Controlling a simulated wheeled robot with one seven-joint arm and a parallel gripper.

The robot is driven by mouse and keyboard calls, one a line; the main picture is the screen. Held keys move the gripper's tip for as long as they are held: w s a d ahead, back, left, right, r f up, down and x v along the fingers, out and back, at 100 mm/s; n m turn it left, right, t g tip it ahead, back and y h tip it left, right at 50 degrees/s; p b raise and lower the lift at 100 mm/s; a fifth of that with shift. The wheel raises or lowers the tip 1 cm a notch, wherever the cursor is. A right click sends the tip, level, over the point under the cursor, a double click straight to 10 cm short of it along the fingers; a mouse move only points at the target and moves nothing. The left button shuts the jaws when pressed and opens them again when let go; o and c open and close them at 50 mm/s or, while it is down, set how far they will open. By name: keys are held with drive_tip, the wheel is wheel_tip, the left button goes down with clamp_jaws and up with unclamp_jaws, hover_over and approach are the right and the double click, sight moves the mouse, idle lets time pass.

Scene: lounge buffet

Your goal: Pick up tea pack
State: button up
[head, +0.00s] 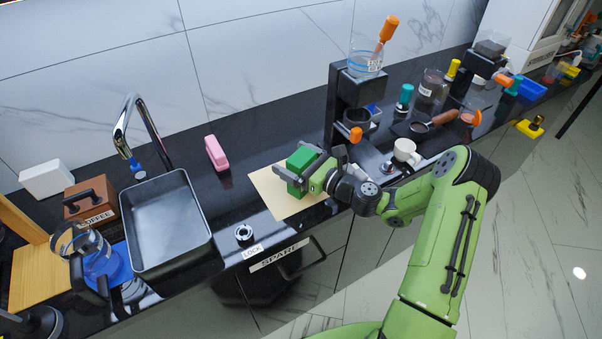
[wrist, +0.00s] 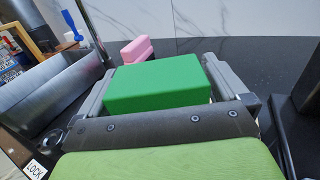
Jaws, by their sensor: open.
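A green box-shaped pack (head: 300,161), the likely tea pack though no label is readable, is at the tan sheet (head: 270,188) on the black counter. It also shows large in the wrist view (wrist: 157,83). My gripper (head: 309,166) is open, with one grey finger on each side of the green pack. In the wrist view, the fingers reach along its left and right sides; I cannot tell whether they touch it. The pack's underside is hidden.
A pink block (head: 216,153) stands behind and left, near the wall. A sink basin (head: 166,222) lies farther left. A black coffee machine (head: 343,103) and a white cup (head: 406,152) stand to the right.

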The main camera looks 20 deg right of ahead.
drive_tip(key=shift+s+d, duration=0.1)
drive_tip(key=shift+c, duration=0.5)
drive_tip(key=c, duration=0.9)
wheel_tip(320, 180, up, 10)
drive_tip(key=p, duration=0.3)
